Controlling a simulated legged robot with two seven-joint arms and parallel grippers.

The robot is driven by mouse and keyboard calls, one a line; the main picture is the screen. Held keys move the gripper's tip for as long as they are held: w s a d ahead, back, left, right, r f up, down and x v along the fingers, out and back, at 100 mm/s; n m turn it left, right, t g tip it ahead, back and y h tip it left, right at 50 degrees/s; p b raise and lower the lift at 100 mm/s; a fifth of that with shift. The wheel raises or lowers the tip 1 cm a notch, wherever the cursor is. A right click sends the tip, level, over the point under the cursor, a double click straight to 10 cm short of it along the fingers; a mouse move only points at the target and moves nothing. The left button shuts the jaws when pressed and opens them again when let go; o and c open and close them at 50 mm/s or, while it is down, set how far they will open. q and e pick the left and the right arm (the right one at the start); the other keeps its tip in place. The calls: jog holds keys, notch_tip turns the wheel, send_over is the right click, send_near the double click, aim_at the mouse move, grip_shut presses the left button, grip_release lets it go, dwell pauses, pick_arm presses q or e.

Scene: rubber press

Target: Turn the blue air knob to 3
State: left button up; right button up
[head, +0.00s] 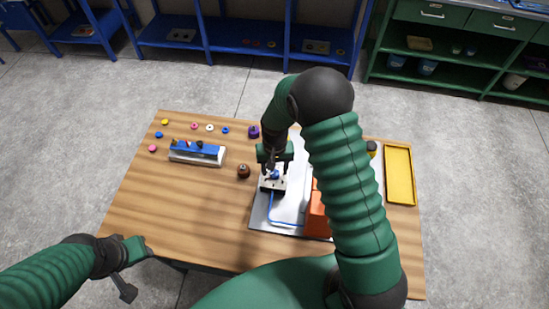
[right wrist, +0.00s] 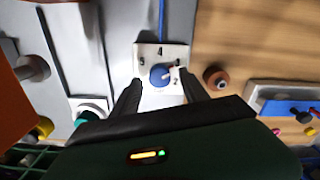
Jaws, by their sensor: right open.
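The blue air knob (right wrist: 160,75) sits on a white numbered plate (right wrist: 150,54) in the right wrist view. A light pointer on the knob is turned to the right side, toward marks too small to read surely; a 4 shows at the plate's top.
The orange press body (head: 318,212) stands right of the knob on a grey base plate (head: 258,218). A brown round knob-like piece (head: 243,171) is close by on the left. A blue-and-white fixture (head: 197,152), several coloured rings and a yellow tray (head: 399,175) lie on the wooden table (head: 170,215).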

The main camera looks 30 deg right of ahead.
notch_tip(320, 180, up, 16)
jog(key=b, duration=0.2)
jog(key=shift+w+f, duration=0.15)
